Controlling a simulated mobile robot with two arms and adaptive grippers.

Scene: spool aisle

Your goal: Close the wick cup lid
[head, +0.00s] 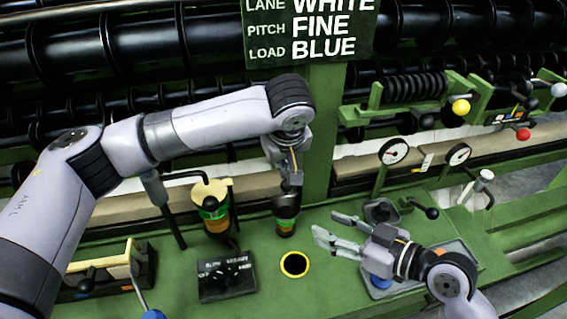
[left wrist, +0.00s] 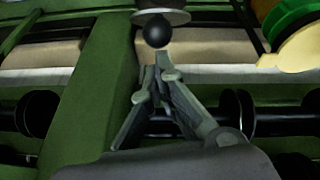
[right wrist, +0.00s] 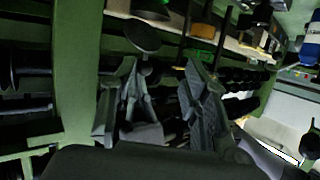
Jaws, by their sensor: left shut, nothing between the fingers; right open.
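The wick cup (head: 286,226) is a small dark cup with a green band, standing on the green bench in the head view. Its top is partly hidden beneath my left gripper (head: 291,189), which points down over it, shut and empty. In the left wrist view, a black ball knob (left wrist: 157,31) sits against a round grey-rimmed disc (left wrist: 178,16), seemingly the lid. The shut left fingertips (left wrist: 158,70) are close to the knob, apparently apart from it. I cannot tell how far the lid is closed. My right gripper (head: 327,226) is open and empty, right of the cup.
A taller pot with green and orange bands (head: 215,217) stands left of the cup. A black dial box (head: 227,277) and a yellow-ringed hole (head: 295,264) are nearer. Two gauges (head: 394,152) stand behind right. A green post (head: 321,130) rises behind.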

